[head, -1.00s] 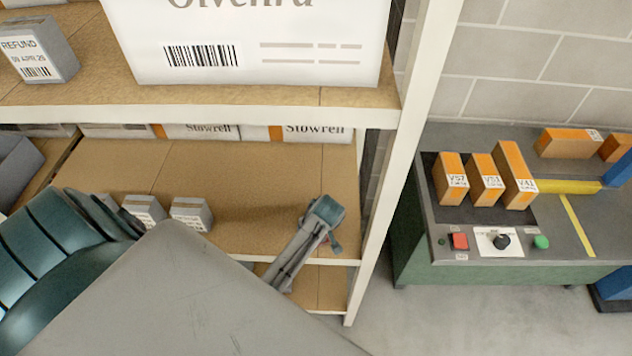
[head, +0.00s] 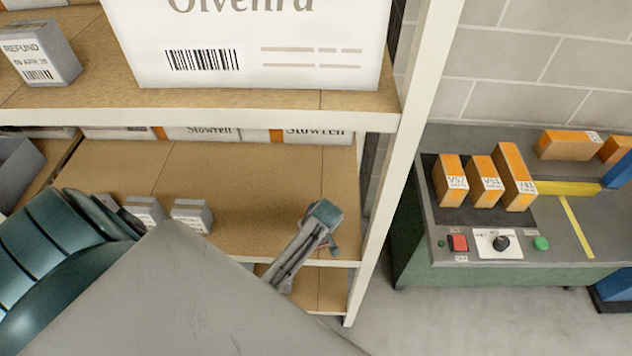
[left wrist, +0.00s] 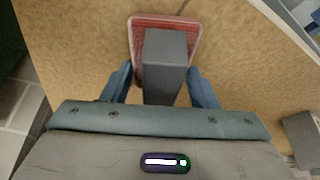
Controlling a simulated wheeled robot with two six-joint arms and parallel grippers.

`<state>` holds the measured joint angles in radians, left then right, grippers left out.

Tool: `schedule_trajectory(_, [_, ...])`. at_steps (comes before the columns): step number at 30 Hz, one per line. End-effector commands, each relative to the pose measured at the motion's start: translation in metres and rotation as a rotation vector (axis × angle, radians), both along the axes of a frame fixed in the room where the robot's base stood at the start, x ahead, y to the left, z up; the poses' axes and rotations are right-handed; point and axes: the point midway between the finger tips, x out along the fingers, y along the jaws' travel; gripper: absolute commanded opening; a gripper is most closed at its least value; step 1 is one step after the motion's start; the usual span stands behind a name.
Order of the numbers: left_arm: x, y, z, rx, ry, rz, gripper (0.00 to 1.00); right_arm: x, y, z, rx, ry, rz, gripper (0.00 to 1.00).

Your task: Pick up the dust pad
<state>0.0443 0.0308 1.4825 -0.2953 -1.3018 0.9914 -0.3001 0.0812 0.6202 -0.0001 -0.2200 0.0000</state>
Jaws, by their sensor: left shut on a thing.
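The dust pad shows in the left wrist view as a grey block-shaped handle (left wrist: 164,62) on a flat red pad (left wrist: 137,32). My left gripper (left wrist: 164,88) has its two blue-grey fingers on either side of the handle and is shut on it. In the head view my left gripper (head: 331,243) is over the right end of the lower shelf board (head: 245,165). There the dust pad cannot be made out. I cannot tell whether the pad touches the board. My right gripper is not in view.
Two small grey boxes (head: 191,215) (head: 144,209) stand left of the gripper. The rack's white upright (head: 385,190) is close on its right. The upper shelf edge (head: 215,120) and a large white box (head: 250,40) are above. A bench (head: 500,265) with orange boxes stands right.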

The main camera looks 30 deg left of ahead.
Motion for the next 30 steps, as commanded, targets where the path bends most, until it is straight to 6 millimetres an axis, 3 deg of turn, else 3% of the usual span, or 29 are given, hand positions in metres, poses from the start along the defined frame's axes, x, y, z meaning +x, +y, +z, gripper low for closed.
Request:
schedule_trajectory(7, [0.001, 0.0, 0.018, 0.001, -0.004, 0.0, 0.27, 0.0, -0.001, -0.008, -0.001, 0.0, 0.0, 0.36])
schedule_trajectory(19, [0.001, 0.0, 0.088, 0.001, -0.004, 0.0, 0.27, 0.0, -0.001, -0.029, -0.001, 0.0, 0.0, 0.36])
schedule_trajectory(30, [0.0, 0.0, 0.1, 0.001, -0.001, 0.0, 0.27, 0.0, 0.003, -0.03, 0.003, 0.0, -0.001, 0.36])
